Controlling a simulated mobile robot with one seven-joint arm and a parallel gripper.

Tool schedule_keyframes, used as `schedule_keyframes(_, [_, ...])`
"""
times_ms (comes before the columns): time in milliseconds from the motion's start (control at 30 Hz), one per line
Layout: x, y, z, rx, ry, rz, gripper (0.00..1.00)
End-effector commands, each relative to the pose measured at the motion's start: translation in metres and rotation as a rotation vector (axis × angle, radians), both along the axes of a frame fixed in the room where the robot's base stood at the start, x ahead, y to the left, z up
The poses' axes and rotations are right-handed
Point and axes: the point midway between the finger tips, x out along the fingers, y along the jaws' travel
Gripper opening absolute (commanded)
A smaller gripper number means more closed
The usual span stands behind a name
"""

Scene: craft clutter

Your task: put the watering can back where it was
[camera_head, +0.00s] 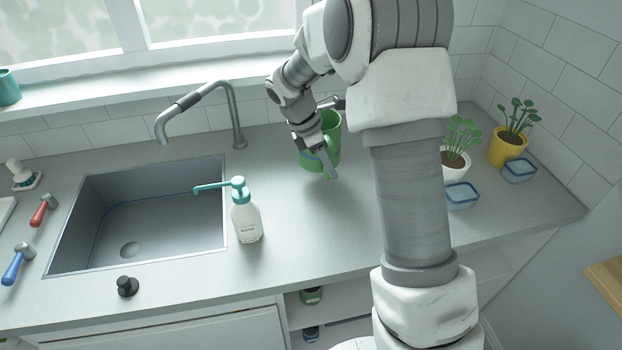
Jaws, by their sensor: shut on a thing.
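The green watering can (332,128) is at the back of the grey counter, right of the faucet. My gripper (322,163) reaches down from above and is shut on the can at its near side. My gripper and arm cover part of the can, so its handle and spout are hard to make out. The can looks about upright. I cannot tell whether its base touches the counter.
Potted plants (507,146) and small blue containers (461,197) stand at the right. Counter between bottle and arm is clear.

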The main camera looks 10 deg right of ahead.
Motion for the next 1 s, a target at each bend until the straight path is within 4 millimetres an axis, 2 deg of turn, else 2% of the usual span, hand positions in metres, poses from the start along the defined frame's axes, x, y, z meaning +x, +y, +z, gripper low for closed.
schedule_keyframes(100, [0.012, 0.02, -0.013, 0.0, -0.001, 0.003, 0.0])
schedule_keyframes(300, [0.021, 0.034, -0.023, -0.001, -0.002, -0.001, 0.0])
schedule_keyframes(433, [0.021, 0.035, -0.031, -0.001, -0.002, -0.002, 0.0])
schedule_keyframes(667, [0.021, 0.035, -0.061, -0.001, -0.001, -0.002, 0.0])
schedule_keyframes(1000, [0.021, 0.034, -0.065, 0.0, -0.003, -0.002, 0.0])
